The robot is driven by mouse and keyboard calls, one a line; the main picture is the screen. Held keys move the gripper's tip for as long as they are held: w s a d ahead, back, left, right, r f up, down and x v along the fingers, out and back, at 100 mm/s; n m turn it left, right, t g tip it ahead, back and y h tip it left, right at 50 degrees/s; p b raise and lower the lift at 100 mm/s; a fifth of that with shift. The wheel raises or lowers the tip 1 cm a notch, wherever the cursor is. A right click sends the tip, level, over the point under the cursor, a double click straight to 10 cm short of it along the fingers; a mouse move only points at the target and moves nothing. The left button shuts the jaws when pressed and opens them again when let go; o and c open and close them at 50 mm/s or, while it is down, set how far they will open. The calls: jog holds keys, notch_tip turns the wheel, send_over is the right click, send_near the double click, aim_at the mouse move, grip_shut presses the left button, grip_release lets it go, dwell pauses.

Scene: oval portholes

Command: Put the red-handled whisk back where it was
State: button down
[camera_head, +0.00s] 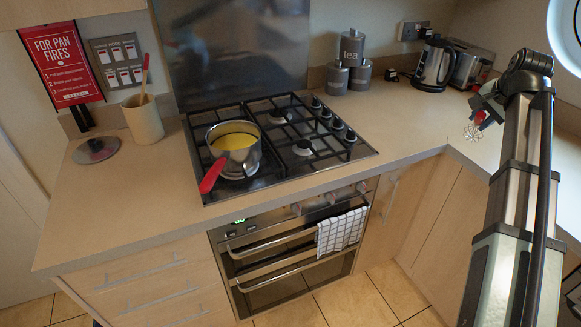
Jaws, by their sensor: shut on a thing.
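My gripper (484,110) is at the right of the head view, above the right-hand worktop. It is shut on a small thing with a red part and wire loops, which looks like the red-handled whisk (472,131). The wire end hangs down and to the left of the fingers. Most of the handle is hidden by the gripper, and the fingers are too small to see clearly. I cannot tell whether the whisk touches the worktop.
A steel pan (240,158) with yellow contents and a red handle sits on the gas hob (318,165). A cream crock (143,122) holds a wooden utensil. A lid (95,150) lies left. Grey canisters (350,48), a kettle (435,65) and a toaster (470,68) stand behind.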

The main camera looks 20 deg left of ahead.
jog(key=w+a+f+n+t, duration=0.1)
jog(key=w+a+n, duration=0.1)
jog(key=a, duration=1)
jog(key=w+a+f+n, duration=0.1)
jog(key=w+a+n, duration=0.15)
jog(key=a, duration=1.05)
jog(key=s+a+n+y, duration=0.2)
jog(key=s+a+n, duration=0.3)
jog(key=a, duration=0.8)
jog(key=s+a+n+y, duration=0.2)
jog(key=s+a, duration=0.5)
jog(key=a, duration=0.7)
jog(key=s+a+n+y, duration=0.2)
jog(key=s+a+n, duration=0.3)
jog(key=a, duration=0.8)
jog(key=n+g+y, duration=0.2)
jog(key=n+y, duration=0.3)
send_over(159, 204)
notch_tip(159, 204, down, 8)
jog(key=shift+f, duration=4.65)
